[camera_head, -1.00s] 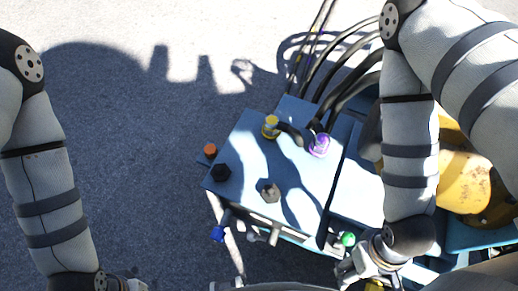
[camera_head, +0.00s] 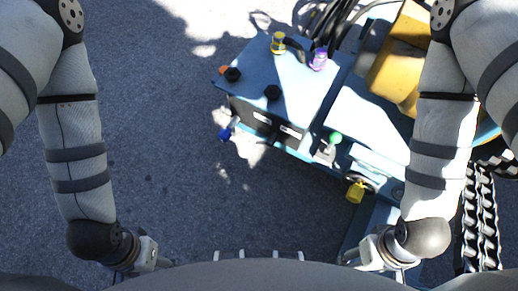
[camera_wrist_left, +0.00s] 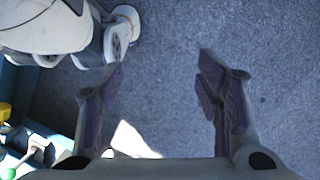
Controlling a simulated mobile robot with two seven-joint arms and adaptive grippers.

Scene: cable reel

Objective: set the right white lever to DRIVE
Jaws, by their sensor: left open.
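The blue reel machine (camera_head: 345,110) stands at upper right in the head view. Two small white pieces, a left one (camera_head: 262,117) and a right one (camera_head: 291,132), show on its dark front face; they may be the white levers, but their settings are too small to read. My left gripper (camera_head: 164,262) is at lower left over bare ground, apart from the machine. In the left wrist view its fingers (camera_wrist_left: 162,80) are spread and empty. My right gripper (camera_head: 347,258) is at lower right, below the machine's front; its fingers are too small to judge.
A blue knob (camera_head: 225,134), a green knob (camera_head: 335,137) and a yellow piece (camera_head: 355,191) stick out along the front. Black knobs (camera_head: 273,92), a yellow cap (camera_head: 278,42) and a purple cap (camera_head: 318,59) sit on top. A track (camera_head: 481,215) is at right. Ground at left is clear.

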